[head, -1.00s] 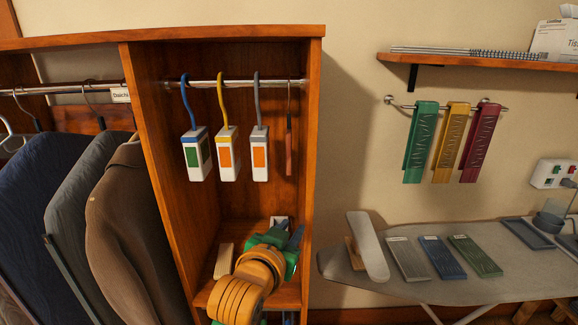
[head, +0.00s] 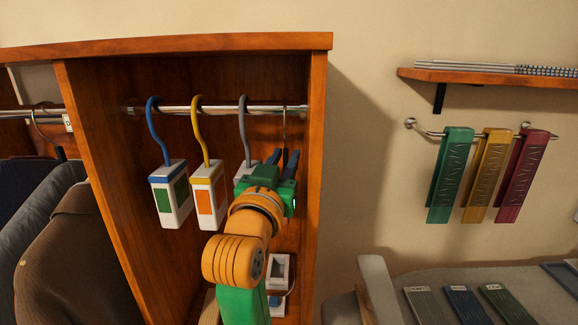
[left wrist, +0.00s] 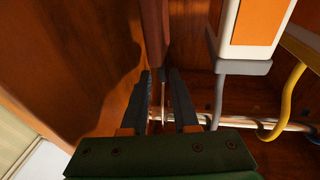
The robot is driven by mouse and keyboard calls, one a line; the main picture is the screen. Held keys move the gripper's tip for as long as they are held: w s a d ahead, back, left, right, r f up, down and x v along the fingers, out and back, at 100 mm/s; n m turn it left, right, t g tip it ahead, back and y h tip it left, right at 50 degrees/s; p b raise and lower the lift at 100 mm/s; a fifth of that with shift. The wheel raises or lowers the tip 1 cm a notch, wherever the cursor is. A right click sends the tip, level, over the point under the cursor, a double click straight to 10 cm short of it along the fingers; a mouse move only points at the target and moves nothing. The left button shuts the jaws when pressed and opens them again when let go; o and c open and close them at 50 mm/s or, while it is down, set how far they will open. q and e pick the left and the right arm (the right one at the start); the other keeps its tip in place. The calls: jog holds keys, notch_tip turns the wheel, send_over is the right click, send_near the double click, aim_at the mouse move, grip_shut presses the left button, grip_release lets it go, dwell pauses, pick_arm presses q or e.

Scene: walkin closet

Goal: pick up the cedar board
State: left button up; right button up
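The cedar board (left wrist: 153,32) is a thin reddish-brown piece hanging at the right end of the cabinet rail. In the head view only its thin hook (head: 285,125) shows clearly; my left gripper covers the board. My left gripper (head: 282,158) is raised inside the cabinet, close to the right wall. In the left wrist view its two dark fingers (left wrist: 160,78) stand apart, with the board's end and thin metal hook in line between them. I cannot tell whether either finger touches it. My right gripper is not in view.
Blue (head: 170,195), yellow (head: 208,195) and grey (head: 244,170) hooked blocks hang on the rail left of my gripper; the grey one is very near. The cabinet's right wall (head: 316,170) is close on the other side. A white box (head: 279,270) sits below.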

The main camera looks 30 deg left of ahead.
aim_at(285, 146)
pick_arm(q)
jog(key=shift+w+a+r+p, duration=0.25)
jog(key=shift+w+r+p, duration=0.25)
jog(key=shift+w+p, duration=0.1)
jog(key=shift+w+a+r+p, duration=0.25)
jog(key=shift+w+r+p, duration=0.2)
jog(key=shift+p, duration=0.15)
jog(key=w, duration=0.1)
jog(key=w+a, duration=0.1)
jog(key=shift+w+a+f+p, duration=0.1)
jog(key=shift+w+f+p, duration=0.1)
jog(key=shift+w+p, duration=0.15)
jog(key=shift+w+a+f, duration=0.1)
jog(key=shift+w+f, duration=0.15)
jog(key=shift+w, duration=0.05)
jog(key=shift+s+r, duration=0.15)
jog(key=shift+s, duration=0.15)
grip_shut()
jog(key=shift+w, duration=0.1)
